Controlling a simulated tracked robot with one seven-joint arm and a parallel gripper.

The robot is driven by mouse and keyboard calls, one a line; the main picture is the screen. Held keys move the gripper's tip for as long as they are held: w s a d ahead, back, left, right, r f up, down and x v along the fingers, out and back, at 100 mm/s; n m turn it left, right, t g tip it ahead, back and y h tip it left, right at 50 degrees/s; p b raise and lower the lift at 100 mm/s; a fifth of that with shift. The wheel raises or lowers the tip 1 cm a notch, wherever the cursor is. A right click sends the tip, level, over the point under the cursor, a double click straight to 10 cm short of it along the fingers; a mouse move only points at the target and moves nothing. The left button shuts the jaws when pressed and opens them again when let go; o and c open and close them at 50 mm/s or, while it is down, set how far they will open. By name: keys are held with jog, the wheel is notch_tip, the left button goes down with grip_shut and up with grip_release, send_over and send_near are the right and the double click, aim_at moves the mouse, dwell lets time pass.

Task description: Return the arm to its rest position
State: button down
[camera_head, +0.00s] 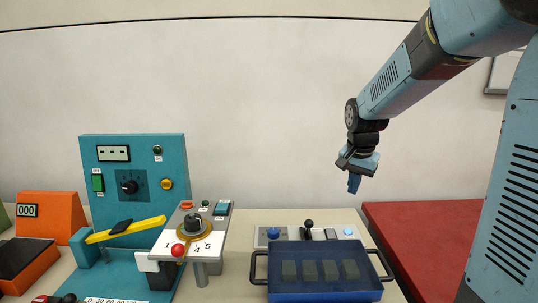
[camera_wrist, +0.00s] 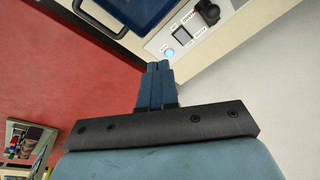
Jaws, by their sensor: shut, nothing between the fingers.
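My gripper (camera_head: 354,184) hangs from my blue arm at the upper right of the head view. It points down, in the air above the back right of the bench, apart from everything. In the wrist view my gripper (camera_wrist: 158,68) shows its two blue fingers together, with nothing between them. The arm reaches from the upper right corner of the head view down to the left.
A blue tray (camera_head: 325,288) with dark blocks stands on the bench below, before a switch panel (camera_head: 330,233). A teal console (camera_head: 150,150) with a yellow lever (camera_head: 125,230) stands left. A red surface (camera_head: 430,235) lies right. The air around my gripper is clear.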

jog(key=s+r+n+t, duration=0.1)
jog(key=s+r+n, duration=0.2)
jog(key=s, duration=0.9)
jog(key=s+r+n+t, duration=0.2)
jog(key=s+r+n, duration=0.2)
jog(key=s, duration=0.7)
jog(key=shift+s+r, duration=0.4)
